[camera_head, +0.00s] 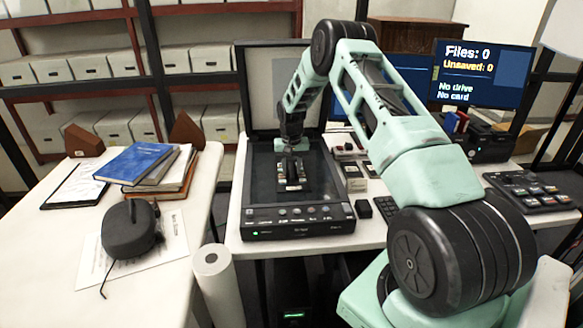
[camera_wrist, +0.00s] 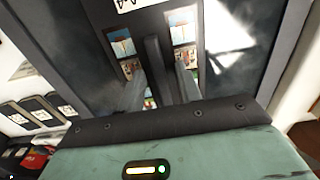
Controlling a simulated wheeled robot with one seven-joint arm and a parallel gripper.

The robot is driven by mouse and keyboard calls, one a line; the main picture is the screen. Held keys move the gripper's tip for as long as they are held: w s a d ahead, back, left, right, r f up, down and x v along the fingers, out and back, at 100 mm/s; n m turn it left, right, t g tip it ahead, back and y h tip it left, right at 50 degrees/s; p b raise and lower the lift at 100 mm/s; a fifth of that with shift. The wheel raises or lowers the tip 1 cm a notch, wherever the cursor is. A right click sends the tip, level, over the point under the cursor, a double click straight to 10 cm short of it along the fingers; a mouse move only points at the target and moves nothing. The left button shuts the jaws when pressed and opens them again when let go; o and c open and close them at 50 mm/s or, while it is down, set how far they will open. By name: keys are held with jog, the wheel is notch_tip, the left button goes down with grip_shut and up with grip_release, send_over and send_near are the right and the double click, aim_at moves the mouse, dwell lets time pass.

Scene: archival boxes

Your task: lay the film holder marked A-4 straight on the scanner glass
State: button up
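The film holder (camera_head: 291,172) is a dark strip with small colour pictures, over the scanner glass (camera_head: 260,180). In the wrist view the holder (camera_wrist: 158,20) has a raised bar down its middle, pictures on both sides and a white label, partly cut off, that seems to read A-4. In the head view it looks roughly lined up with the glass; I cannot tell whether it lies flat. My gripper (camera_head: 291,158) is directly above it, pointing down. In the wrist view its fingers (camera_wrist: 160,78) stand on either side of the bar, seemingly with slight gaps. The fingertips are partly hidden.
The scanner (camera_head: 300,229) has its lid (camera_head: 275,85) raised behind the glass. Several small cases (camera_head: 354,178) lie just right of it. A monitor (camera_head: 480,75) stands at the back right. The left table holds a blue book (camera_head: 135,163) and a dark rounded object (camera_head: 130,229).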

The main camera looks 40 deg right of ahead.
aim_at(291, 170)
jog(key=shift+r, duration=0.1)
notch_tip(291, 170, up, 12)
jog(key=b, duration=0.2)
jog(key=s+a+r+n+y, duration=0.1)
jog(key=s+a+r+n, duration=0.15)
jog(key=a, duration=0.95)
jog(key=s+a+r+n, duration=0.1)
jog(key=a+r+n, duration=0.15)
jog(key=a, duration=0.85)
jog(key=s+a+r+n, duration=0.3)
jog(key=s+a, duration=0.7)
jog(key=a, duration=0.3)
jog(key=s+a+n, duration=0.3)
jog(key=s, duration=0.9)
jog(key=s+a+n, duration=0.4)
jog(key=s, duration=0.9)
jog(key=shift+a+f, duration=0.3)
jog(key=shift+f, duration=0.05)
